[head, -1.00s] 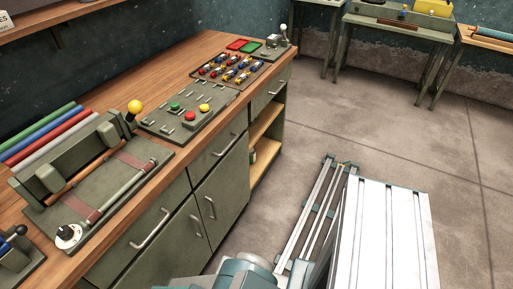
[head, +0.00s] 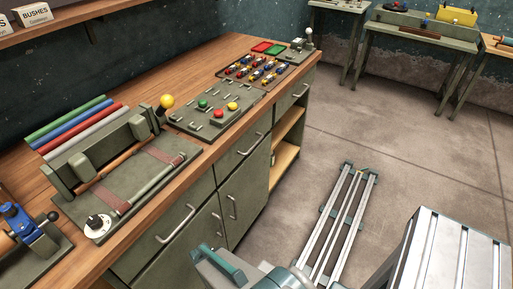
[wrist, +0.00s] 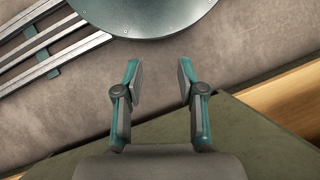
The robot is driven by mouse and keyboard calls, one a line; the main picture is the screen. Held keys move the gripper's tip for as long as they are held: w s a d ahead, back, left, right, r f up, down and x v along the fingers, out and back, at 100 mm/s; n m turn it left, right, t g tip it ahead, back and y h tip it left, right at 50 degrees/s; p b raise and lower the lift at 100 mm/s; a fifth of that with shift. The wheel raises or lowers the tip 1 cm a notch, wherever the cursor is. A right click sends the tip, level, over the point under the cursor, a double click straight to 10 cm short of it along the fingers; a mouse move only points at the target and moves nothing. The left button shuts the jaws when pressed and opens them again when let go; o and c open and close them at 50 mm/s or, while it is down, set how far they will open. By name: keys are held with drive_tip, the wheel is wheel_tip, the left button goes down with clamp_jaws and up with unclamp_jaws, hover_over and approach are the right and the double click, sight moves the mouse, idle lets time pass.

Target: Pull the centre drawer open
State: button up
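The centre drawer (head: 236,158) is in the green bench front, between a drawer on its left and one on its right in the head view. It looks shut, its face flush with the bench front. Its pale bar handle (head: 251,145) is bare. My gripper (wrist: 159,82) is open and empty in the wrist view, its two fingers well apart, with floor and a round grey plate beyond them. The drawer's handle cannot be made out in the wrist view.
The left drawer (head: 164,243) and right drawer (head: 291,97) also look shut. Cupboard doors (head: 245,194) with upright handles lie below the centre drawer. The wooden benchtop (head: 208,152) carries fixtures and a button panel (head: 216,114). Open floor (head: 400,150) lies right of the bench.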

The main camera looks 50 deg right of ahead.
drive_tip(key=w+d+m+t+y+b, duration=0.1)
drive_tip(key=w+d+m+t+b, duration=0.15)
drive_tip(key=w+d, duration=0.3)
drive_tip(key=m+t+h+b, duration=0.2)
drive_tip(key=m+t+b, duration=0.4)
drive_tip(key=m+t, duration=0.85)
approach(254, 144)
wheel_tip(254, 144, down, 4)
drive_tip(key=s+n+t, duration=0.1)
drive_tip(key=n+t, duration=0.2)
drive_tip(key=t, duration=0.1)
drive_tip(key=w, duration=0.3)
drive_tip(key=w+f, duration=0.1)
drive_tip(key=w, duration=0.5)
drive_tip(key=shift+w+a+f+p, duration=0.25)
drive_tip(key=shift+w+f+p, duration=0.05)
drive_tip(key=shift+f+p, duration=0.1)
drive_tip(key=shift+c, duration=0.2)
clamp_jaws()
